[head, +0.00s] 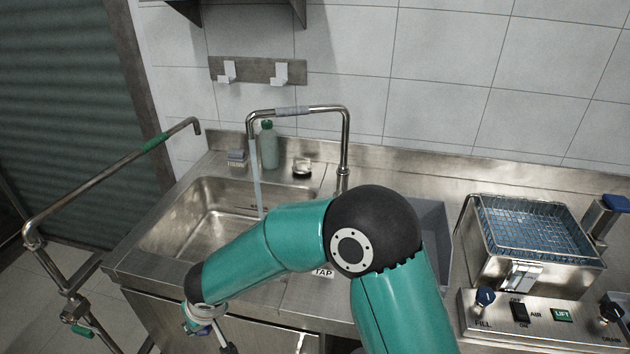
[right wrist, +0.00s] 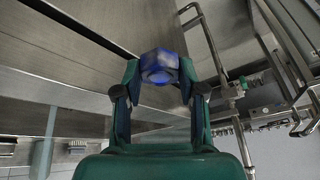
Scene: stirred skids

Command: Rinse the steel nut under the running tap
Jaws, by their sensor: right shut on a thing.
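The steel nut (right wrist: 160,62) is a hexagonal piece with a bluish sheen in the right wrist view. My right gripper (right wrist: 160,77) is shut on it, a fingertip on each side. In the head view my right arm reaches across to the left, and its gripper (head: 213,335) is partly cut off at the bottom, in front of the counter's front edge. The curved tap (head: 347,145) is running: a thin stream of water (head: 256,182) falls into the sink basin (head: 185,215). The nut is apart from the stream. My left gripper is not in view.
A green bottle (head: 269,147) and a small round dish (head: 302,168) stand behind the basin. A bent pipe rail (head: 105,182) stands at the left. A wire-basket tank (head: 530,240) and control panel (head: 540,318) are at the right. My arm hides part of the basin's right side.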

